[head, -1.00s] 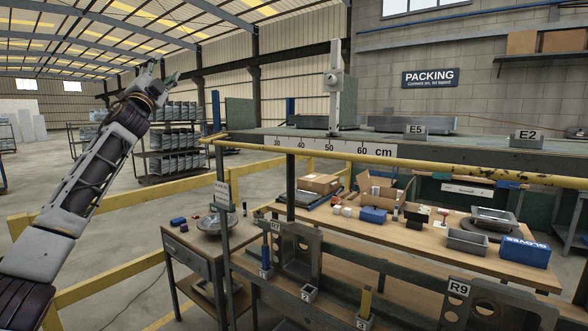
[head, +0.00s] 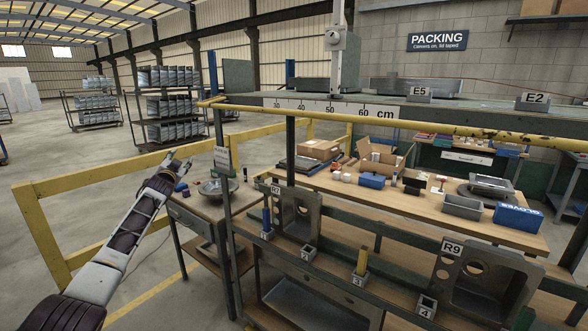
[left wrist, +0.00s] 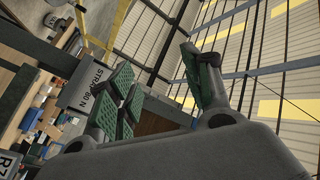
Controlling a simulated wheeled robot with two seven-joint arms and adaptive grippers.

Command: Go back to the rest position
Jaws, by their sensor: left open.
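My left gripper (head: 176,167) is at the left of the head view, at the end of my raised arm. It is beside the small side table and clear of the rack. In the left wrist view its green-padded fingers (left wrist: 160,85) are spread apart with nothing between them. My right gripper is in neither view.
A yellow rail (head: 40,232) stands at the left, close to my left arm. A long workbench holds boxes (head: 318,149) and bins (head: 463,207).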

